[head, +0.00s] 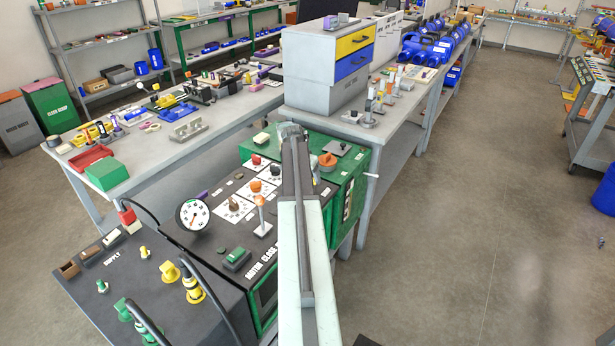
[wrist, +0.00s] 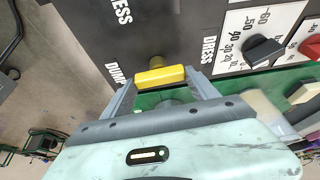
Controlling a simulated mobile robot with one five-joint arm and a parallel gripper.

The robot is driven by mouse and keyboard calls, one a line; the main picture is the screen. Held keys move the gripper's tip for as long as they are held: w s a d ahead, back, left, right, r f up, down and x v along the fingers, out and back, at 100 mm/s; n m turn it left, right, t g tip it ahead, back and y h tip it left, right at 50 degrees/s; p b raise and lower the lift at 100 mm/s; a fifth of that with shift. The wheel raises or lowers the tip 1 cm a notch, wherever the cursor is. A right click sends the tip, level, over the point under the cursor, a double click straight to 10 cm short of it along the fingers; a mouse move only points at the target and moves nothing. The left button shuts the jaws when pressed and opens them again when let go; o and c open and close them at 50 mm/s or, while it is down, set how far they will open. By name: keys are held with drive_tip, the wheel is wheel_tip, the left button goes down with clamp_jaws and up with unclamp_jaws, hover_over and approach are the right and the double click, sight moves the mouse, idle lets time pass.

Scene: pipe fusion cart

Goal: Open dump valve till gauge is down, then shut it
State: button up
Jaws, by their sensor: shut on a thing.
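The dump valve's yellow bar handle (wrist: 160,77) shows in the wrist view, on a brass stem beside the printed word DUMP. My gripper (wrist: 161,82) is shut on this handle, one finger at each end of the bar. The bar lies roughly crosswise between the fingers. In the head view my arm reaches over the cart and hides the valve. The round white gauge (head: 193,214) stands on the cart's dark top, left of my arm. Its dark needle is too small to read surely.
The dark panel holds an orange-topped lever (head: 261,214), several knobs on white dials, and a green block (head: 237,259). Yellow fittings (head: 190,283) and black hoses stand at the front left. A workbench (head: 230,110) adjoins behind; open floor (head: 450,220) lies right.

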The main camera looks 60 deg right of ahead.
drive_tip(key=o, duration=1.4)
drive_tip(key=shift+c, duration=0.2)
drive_tip(key=p+v, duration=0.7)
drive_tip(key=shift+a+r, duration=0.2)
drive_tip(key=shift+r, duration=0.2)
